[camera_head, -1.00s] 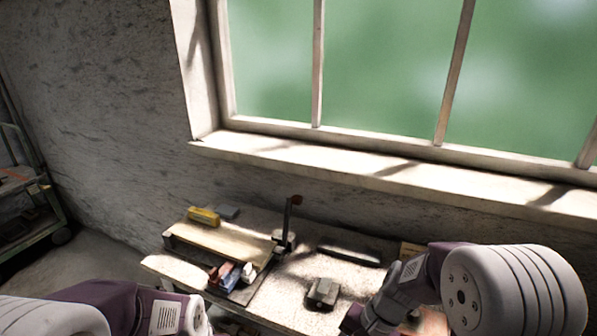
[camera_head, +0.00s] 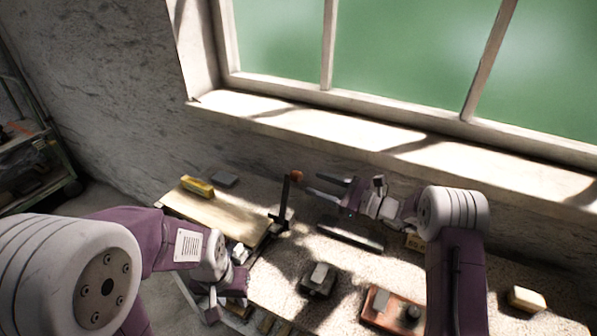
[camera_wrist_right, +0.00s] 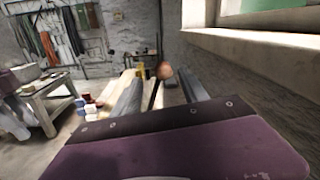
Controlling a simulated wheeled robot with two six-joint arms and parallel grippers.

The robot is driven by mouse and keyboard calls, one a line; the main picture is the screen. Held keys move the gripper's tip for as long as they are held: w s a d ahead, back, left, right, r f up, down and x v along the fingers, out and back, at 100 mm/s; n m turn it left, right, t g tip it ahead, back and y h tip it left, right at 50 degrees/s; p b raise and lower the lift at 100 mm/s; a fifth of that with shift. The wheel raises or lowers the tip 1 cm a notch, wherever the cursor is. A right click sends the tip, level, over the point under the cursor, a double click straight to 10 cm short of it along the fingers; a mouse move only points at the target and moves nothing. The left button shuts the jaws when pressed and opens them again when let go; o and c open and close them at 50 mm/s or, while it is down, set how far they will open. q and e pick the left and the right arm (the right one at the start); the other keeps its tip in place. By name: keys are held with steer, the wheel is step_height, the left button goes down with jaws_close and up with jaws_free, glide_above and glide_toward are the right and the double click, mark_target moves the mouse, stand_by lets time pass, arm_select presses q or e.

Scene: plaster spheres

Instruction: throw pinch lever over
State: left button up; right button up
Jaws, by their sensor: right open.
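In the right wrist view the knob (camera_wrist_right: 165,70) appears between the two finger tips. My right gripper (camera_head: 312,184) is open and empty, just to the right of the knob, fingers pointing left at it. I cannot tell whether a finger touches it. My left gripper (camera_head: 225,300) hangs low at the front left edge of the bench, partly hidden by its own wrist; its jaw state is unclear.
The wooden board (camera_head: 215,213) lies left of the lever with a yellow block (camera_head: 197,186) at its back. A dark bar (camera_head: 350,236), a small block (camera_head: 319,278) and a reddish tray (camera_head: 392,308) lie to the right. The wall and window sill (camera_head: 330,112) rise close behind.

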mark_target(301, 177)
steer(key=x, duration=0.5)
steer(key=p+x, duration=0.1)
steer(key=x, duration=0.1)
steer(key=shift+w+a+f, duration=0.1)
steer(key=shift+w+f, duration=0.15)
steer(key=shift+w, duration=0.2)
steer(key=shift+s+a+r, duration=0.1)
steer(key=shift+a+r, duration=0.05)
steer(key=shift+a, duration=0.2)
steer(key=shift+d, duration=0.15)
steer(key=shift+c, duration=0.6)
steer(key=c, duration=1)
jaws_close()
